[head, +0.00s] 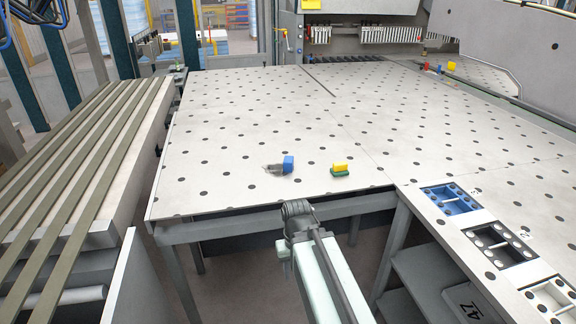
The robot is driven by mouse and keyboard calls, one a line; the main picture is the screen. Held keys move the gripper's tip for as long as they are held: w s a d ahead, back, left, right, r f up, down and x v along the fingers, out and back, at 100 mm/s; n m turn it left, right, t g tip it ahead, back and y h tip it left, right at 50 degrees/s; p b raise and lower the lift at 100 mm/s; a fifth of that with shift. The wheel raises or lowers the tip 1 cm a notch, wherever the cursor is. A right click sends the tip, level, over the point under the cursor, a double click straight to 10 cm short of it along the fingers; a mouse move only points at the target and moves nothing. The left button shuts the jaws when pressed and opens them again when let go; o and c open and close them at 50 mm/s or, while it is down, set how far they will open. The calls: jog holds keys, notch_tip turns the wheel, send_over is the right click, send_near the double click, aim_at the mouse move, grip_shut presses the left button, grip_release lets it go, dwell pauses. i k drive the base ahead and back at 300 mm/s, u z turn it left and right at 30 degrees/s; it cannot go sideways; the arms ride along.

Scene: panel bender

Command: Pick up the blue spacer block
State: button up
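The blue spacer block (288,163) sits on the white, dotted table (240,125), near its front edge. A small grey piece (274,169) lies against or just beside its left side; I cannot tell if they are joined. My arm reaches up from the bottom of the head view. My gripper (298,209) appears as a dark ridged end in front of the table's front edge, below the blue block in the picture and apart from it. Its fingers cannot be made out, so whether it is open or shut does not show. Nothing is visibly held.
Trays, one blue (452,200) and one black (497,242), sit on the right ledge. A slatted rack (80,170) runs along the left. The middle of the table is clear.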

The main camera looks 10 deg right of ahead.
aim_at(288, 162)
jog(key=k, duration=0.5)
jog(key=z, duration=0.5)
jog(key=i, duration=1.2)
jog(key=u, duration=2.8)
